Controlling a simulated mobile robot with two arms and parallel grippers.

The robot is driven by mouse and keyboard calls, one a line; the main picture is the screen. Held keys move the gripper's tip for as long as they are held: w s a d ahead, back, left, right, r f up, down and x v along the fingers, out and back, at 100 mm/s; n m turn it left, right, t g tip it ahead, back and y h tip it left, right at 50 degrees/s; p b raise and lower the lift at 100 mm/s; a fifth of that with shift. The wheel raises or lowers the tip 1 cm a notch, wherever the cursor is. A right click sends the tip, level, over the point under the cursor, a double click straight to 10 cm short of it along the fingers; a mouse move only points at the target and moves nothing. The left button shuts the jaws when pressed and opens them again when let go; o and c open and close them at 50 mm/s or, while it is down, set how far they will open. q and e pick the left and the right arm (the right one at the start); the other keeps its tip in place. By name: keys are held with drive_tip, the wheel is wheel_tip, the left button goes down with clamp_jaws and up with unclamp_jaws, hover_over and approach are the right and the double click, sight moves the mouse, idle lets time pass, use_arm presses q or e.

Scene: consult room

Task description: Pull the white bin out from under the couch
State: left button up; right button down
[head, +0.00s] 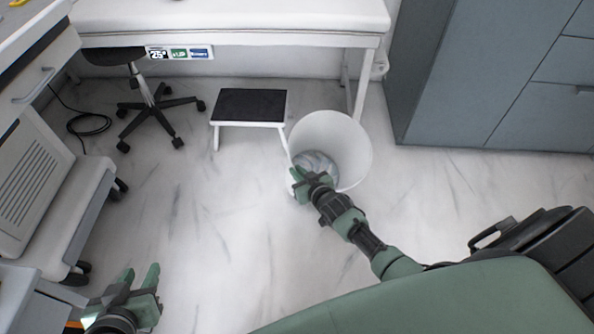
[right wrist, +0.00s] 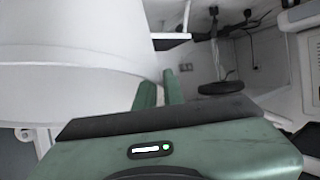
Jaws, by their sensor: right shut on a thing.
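The white bin (head: 352,140) stands on the floor, in front of the right leg of the white couch (head: 230,22); its open top and grey inside show. My right gripper (head: 304,182) is shut on the bin at its near left side. In the right wrist view the bin wall (right wrist: 70,75) fills the upper left, beside my right gripper's fingers (right wrist: 160,90); the exact contact is partly hidden. My left gripper (head: 138,280) is open and empty at the lower left, far from the bin.
A black-topped step stool (head: 250,106) stands just left of the bin. A wheeled stool (head: 150,105) stands further left. Grey cabinets (head: 470,80) are at the right, and a white cart (head: 60,200) is at the left. The floor nearer me is clear.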

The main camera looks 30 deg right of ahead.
use_arm(q)
drive_tip(key=shift+s+a+f, duration=0.1)
drive_tip(key=shift+s+f, duration=0.2)
drive_tip(key=shift+s, duration=0.3)
use_arm(e)
drive_tip(key=shift+s+f, duration=0.15)
drive_tip(key=shift+s, duration=0.3)
drive_tip(key=c, duration=1.4)
unclamp_jaws()
drive_tip(key=shift+d, duration=0.1)
drive_tip(key=shift+c, duration=0.2)
